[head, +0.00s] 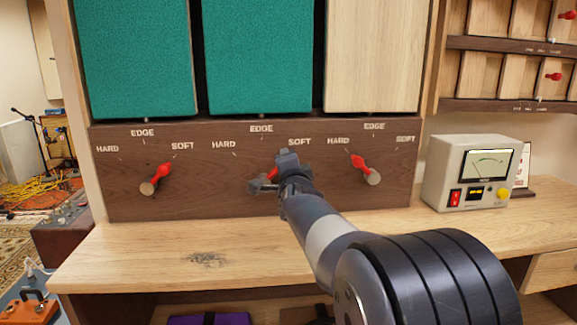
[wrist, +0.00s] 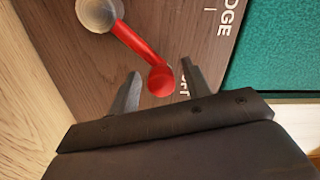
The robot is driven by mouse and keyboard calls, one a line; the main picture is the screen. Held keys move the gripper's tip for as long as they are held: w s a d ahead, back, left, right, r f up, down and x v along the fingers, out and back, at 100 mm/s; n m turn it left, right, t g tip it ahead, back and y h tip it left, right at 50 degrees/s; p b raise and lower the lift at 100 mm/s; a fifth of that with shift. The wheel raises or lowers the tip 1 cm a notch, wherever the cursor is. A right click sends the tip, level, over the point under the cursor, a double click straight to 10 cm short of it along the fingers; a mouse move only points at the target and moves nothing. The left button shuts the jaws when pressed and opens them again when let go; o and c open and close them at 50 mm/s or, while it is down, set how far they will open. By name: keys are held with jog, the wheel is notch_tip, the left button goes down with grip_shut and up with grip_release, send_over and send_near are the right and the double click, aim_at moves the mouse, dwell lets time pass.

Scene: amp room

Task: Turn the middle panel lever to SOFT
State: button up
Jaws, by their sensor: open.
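The middle lever has a red arm (head: 272,173), mostly hidden behind my gripper (head: 268,178) in the head view. In the wrist view its grey hub is at upper left, and its red arm (wrist: 138,42) slants down to a rounded red end between the two fingers of my gripper (wrist: 160,70). My gripper is open, one finger on each side of that end; I cannot tell whether either touches it. The lever points toward the middle SOFT label (head: 299,142). In the wrist view the SOFT lettering (wrist: 185,80) is partly covered by a finger.
The left lever (head: 155,178) points toward its SOFT, the right lever (head: 364,168) toward its HARD. Teal panels (head: 258,60) and a bare wood panel (head: 373,55) stand above.

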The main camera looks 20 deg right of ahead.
jog(key=p+v, duration=0.1)
jog(key=v, duration=0.9)
jog(key=shift+s, duration=0.3)
jog(key=shift+w, duration=0.1)
jog(key=b+x, duration=0.1)
jog(key=x, duration=0.9)
jog(key=shift+w, duration=0.35)
